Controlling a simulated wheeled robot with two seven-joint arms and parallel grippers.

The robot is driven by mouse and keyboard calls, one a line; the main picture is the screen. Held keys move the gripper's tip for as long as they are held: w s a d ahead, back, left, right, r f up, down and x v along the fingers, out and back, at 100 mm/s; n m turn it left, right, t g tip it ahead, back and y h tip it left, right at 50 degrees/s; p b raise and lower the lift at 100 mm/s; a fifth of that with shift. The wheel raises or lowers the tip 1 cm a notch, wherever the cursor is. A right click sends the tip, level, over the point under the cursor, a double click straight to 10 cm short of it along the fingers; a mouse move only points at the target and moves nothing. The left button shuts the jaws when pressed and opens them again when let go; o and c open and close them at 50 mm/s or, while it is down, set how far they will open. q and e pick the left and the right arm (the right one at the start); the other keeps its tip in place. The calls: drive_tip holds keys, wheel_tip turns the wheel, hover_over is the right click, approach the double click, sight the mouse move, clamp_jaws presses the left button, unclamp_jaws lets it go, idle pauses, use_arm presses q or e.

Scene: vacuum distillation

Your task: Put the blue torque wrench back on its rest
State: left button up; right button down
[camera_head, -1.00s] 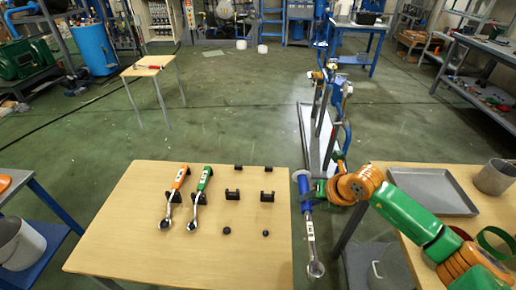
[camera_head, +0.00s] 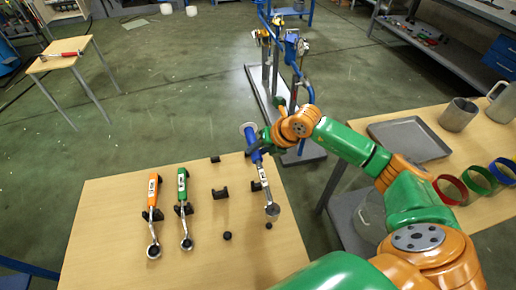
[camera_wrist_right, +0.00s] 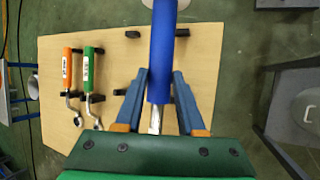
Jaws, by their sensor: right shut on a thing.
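The blue torque wrench (camera_head: 253,146) is held in my right gripper (camera_head: 264,142), whose jaws are shut on its blue handle. Its steel head (camera_head: 272,211) points toward the near side, over the right part of the table. In the right wrist view the blue handle (camera_wrist_right: 161,60) lies between the two fingers (camera_wrist_right: 160,84). The wrench appears raised above the table; the exact gap cannot be told. Black rest pieces include an empty cradle (camera_head: 220,194), a small back block (camera_head: 215,159) and a round peg (camera_head: 268,226). The wrench and gripper cover part of the right-hand rest. My left gripper is out of view.
An orange wrench (camera_head: 153,188) and a green wrench (camera_head: 182,184) lie on rests on the wooden table (camera_head: 105,215). A side table to the right bears a grey tray (camera_head: 409,140), a metal cup (camera_head: 458,114) and coloured rings. A blue-piped stand (camera_head: 306,92) is behind my right gripper.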

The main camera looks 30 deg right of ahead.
drive_tip(key=shift+w, duration=0.35)
drive_tip(key=shift+w+f+b, duration=0.15)
drive_tip(key=shift+w+b, duration=0.1)
drive_tip(key=shift+b, duration=0.1)
wheel_tip(320, 180, down, 6)
drive_tip(key=b, duration=0.4)
drive_tip(key=shift+r+b, duration=0.2)
drive_tip(key=shift+b, duration=0.2)
drive_tip(key=shift+s, duration=0.15)
drive_tip(key=shift+f+b, duration=0.35)
drive_tip(key=shift+f, duration=0.05)
drive_tip(key=shift+f+b, duration=0.9)
drive_tip(key=shift+f, duration=0.15)
drive_tip(key=shift+c, duration=2.2)
unclamp_jaws()
drive_tip(key=shift+s, duration=0.1)
